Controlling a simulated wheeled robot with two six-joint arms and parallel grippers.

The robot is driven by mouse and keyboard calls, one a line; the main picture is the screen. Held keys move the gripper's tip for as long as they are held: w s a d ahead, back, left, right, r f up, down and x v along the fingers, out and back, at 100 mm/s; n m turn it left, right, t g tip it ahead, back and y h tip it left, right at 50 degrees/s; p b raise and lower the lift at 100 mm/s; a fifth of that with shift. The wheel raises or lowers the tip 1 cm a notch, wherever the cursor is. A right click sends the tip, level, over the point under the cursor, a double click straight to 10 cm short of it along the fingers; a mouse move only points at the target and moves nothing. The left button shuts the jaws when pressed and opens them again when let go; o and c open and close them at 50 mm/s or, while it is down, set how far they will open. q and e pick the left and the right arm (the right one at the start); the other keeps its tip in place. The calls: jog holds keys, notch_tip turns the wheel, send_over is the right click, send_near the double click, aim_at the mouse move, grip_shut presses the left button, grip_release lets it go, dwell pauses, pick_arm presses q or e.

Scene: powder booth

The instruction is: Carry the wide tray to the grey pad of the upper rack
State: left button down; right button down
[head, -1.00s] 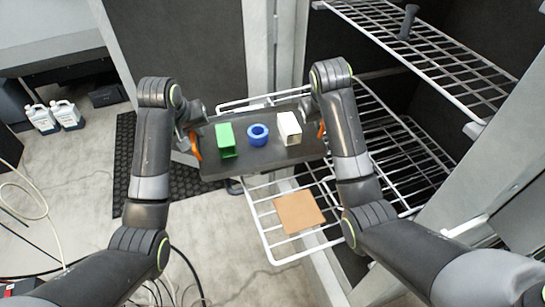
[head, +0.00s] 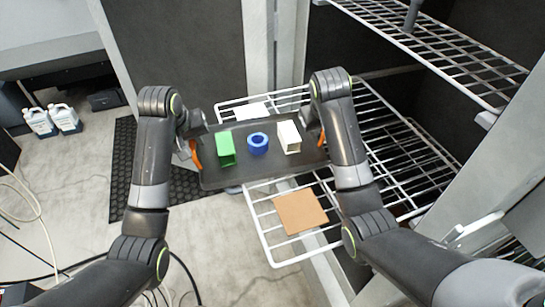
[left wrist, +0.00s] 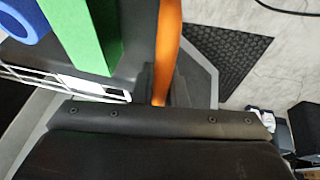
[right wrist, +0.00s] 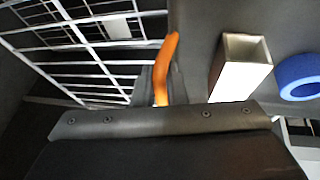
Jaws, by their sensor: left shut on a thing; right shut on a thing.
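The wide tray (head: 262,172) is dark, with orange handles at its short ends. It carries a green block (head: 226,150), a blue ring (head: 258,143) and a white open box (head: 289,137). My left gripper (head: 194,152) is shut on its left handle, which shows orange in the left wrist view (left wrist: 167,50). My right gripper (head: 321,138) is shut on its right handle, orange in the right wrist view (right wrist: 166,65). The tray appears raised over a white wire rack (head: 262,225). A pale pad (head: 252,110) shows partly behind the tray; its grey shade is unclear.
A brown square pad (head: 300,212) lies on the rack's near part. A higher wire shelf (head: 440,55) at the upper right bears a dark upright object (head: 411,14). A grey post (head: 273,50) stands behind the tray. White bottles (head: 52,120) and a black mat (head: 125,160) are on the floor at left.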

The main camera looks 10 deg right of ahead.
pick_arm(q)
jog(key=c, duration=1.6)
grip_release()
pick_arm(e)
jog(key=c, duration=1.6)
grip_release()
jog(key=shift+s+d+f, duration=0.1)
pick_arm(q)
jog(key=shift+o, duration=0.7)
pick_arm(e)
jog(key=shift+o, duration=0.7)
pick_arm(q)
jog(key=shift+r, duration=0.1)
